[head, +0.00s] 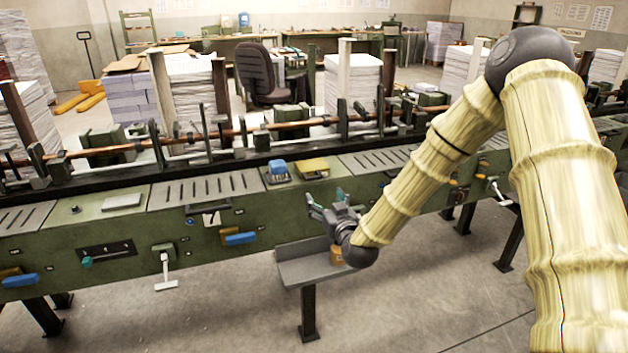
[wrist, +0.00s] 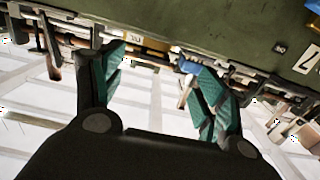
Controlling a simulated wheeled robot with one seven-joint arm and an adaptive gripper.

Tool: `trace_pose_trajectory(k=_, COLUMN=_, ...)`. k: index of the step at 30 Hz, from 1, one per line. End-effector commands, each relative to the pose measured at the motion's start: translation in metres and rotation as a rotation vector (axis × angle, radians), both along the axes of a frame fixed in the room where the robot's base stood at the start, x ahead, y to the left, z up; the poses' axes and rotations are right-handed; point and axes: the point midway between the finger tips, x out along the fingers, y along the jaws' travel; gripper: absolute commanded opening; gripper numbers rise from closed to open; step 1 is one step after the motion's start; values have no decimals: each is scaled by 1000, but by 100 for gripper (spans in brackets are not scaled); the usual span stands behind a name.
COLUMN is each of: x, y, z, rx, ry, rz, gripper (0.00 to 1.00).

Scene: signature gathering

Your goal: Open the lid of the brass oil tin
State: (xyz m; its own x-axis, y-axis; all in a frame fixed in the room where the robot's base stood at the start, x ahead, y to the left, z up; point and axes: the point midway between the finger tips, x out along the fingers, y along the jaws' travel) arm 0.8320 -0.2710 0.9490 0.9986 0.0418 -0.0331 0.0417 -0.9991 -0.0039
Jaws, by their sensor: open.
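A small brass-coloured cylinder (head: 337,257), which looks like the oil tin, stands on a grey shelf (head: 300,270) at the front of the green machine. My gripper and wrist partly cover it, and I cannot make out its lid. My gripper (head: 326,203) is just above the tin, with its fingers pointing up and left toward the machine front. In the wrist view its two teal-padded fingers (wrist: 155,75) are apart with nothing between them. The tin cannot be made out in the wrist view.
The long green machine (head: 250,205) runs across behind the shelf, with a blue handle (head: 240,239) left of it and a white T-shaped lever (head: 165,270) further left. A blue part (head: 278,170) and a yellow part (head: 313,167) sit on top. The floor in front is clear.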

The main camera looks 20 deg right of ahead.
Motion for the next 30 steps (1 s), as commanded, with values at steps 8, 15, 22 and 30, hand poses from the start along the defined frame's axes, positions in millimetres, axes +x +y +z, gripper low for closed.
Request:
trace_pose_trajectory(k=8, x=23, y=-4, z=16, rx=-3, ry=-36, rz=-8, gripper=73)
trace_pose_trajectory(k=15, x=61, y=-2, z=16, rx=-3, ry=-36, rz=-8, gripper=73)
trace_pose_trajectory(k=22, x=94, y=-1, z=15, rx=-2, ry=-35, rz=-8, gripper=73)
trace_pose_trajectory(k=30, x=112, y=-1, z=14, rx=-2, ry=-34, rz=-8, gripper=73)
